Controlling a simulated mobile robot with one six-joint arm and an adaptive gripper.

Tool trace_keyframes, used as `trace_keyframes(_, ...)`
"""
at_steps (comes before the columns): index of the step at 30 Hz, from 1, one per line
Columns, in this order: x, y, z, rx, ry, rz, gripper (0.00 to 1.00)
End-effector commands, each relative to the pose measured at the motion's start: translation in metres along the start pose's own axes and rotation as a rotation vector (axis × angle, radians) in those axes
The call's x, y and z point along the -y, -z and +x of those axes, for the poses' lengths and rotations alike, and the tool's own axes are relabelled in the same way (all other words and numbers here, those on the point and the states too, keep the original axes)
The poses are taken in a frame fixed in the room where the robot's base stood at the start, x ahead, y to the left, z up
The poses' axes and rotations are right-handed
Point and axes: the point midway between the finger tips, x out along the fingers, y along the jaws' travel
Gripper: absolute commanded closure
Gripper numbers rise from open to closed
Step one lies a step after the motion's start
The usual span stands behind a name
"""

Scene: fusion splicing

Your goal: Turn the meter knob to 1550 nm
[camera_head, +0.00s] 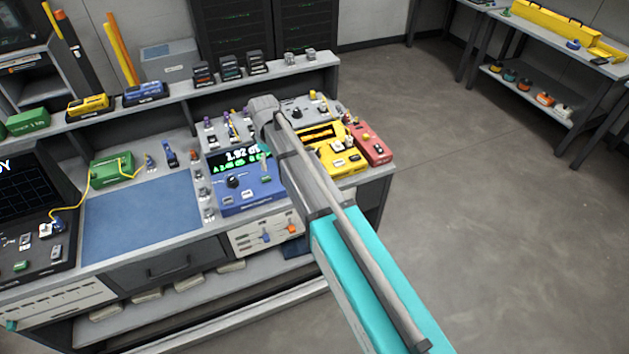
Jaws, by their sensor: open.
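The blue meter (250,199) stands on the bench near the middle of the view. Its lit display (237,156) reads about 1.92 with smaller green marks below; the right end is covered by my arm. A dark round knob (232,181) sits on the meter's sloping front, left of centre. Its pointer direction and any wavelength marks are too small to read. My arm reaches in from the lower right and passes over the meter's right side. My gripper cannot be made out; a small teal piece shows beside the arm near the display.
A grey shelf (180,108) holding several devices runs behind. Open floor lies to the right.

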Motion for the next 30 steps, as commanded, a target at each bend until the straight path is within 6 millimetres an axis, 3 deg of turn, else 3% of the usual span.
trace_keyframes(30, -0.013, -0.135, 0.027, 0.0, 0.0, 0.392, 0.15)
